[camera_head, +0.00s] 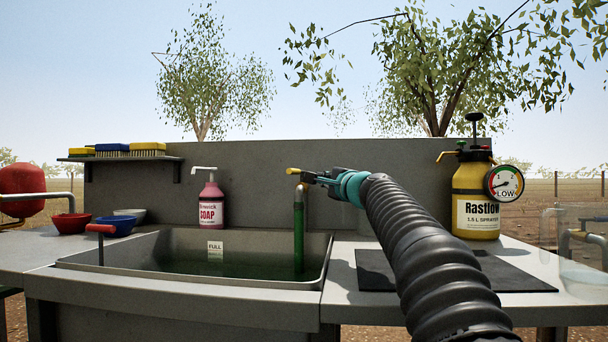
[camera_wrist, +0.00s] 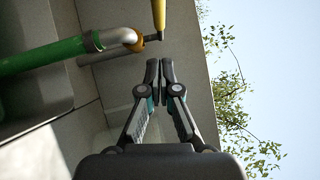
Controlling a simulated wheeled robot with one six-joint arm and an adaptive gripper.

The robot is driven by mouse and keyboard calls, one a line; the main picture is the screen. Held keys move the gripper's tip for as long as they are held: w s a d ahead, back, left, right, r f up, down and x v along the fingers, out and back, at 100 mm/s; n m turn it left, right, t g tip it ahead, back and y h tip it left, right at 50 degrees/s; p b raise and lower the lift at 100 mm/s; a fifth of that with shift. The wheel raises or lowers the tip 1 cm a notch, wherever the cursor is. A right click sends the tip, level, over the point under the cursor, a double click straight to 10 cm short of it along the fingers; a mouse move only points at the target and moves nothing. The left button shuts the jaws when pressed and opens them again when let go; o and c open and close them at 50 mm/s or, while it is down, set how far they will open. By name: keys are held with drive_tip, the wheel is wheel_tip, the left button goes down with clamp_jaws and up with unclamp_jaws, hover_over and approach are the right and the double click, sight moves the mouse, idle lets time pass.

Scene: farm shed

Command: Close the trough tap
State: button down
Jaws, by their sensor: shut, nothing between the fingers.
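The trough tap (camera_head: 299,188) stands at the back right of the sink trough (camera_head: 95,262), with a metal spout and a yellow lever (camera_head: 296,171). My gripper (camera_head: 318,178) is shut and empty just right of the tap. Its fingertips (camera_wrist: 159,66) are close to the lever's pivot; a small gap shows in the wrist view.
A pink soap bottle (camera_head: 210,205) stands behind the trough. A yellow sprayer (camera_head: 474,195) stands at the right, behind a dark mat (camera_head: 515,277). Bowls (camera_head: 112,225) and a red-handled lever (camera_head: 100,229) are at the left. Brushes (camera_head: 147,149) lie on a wall shelf.

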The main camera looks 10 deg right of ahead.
sight(298, 172)
drive_tip(key=w+a+p, duration=0.1)
drive_tip(key=w, duration=0.1)
drive_tip(key=w+a+r+p, duration=0.1)
drive_tip(key=a, duration=0.1)
drive_tip(key=shift+w+r, duration=0.1)
drive_tip(key=shift+w, duration=0.3)
drive_tip(key=shift+w+a, duration=0.35)
drive_tip(key=shift+a, duration=0.25)
drive_tip(key=shift+d+h+p, duration=0.1)
drive_tip(key=shift+h+p, duration=0.2)
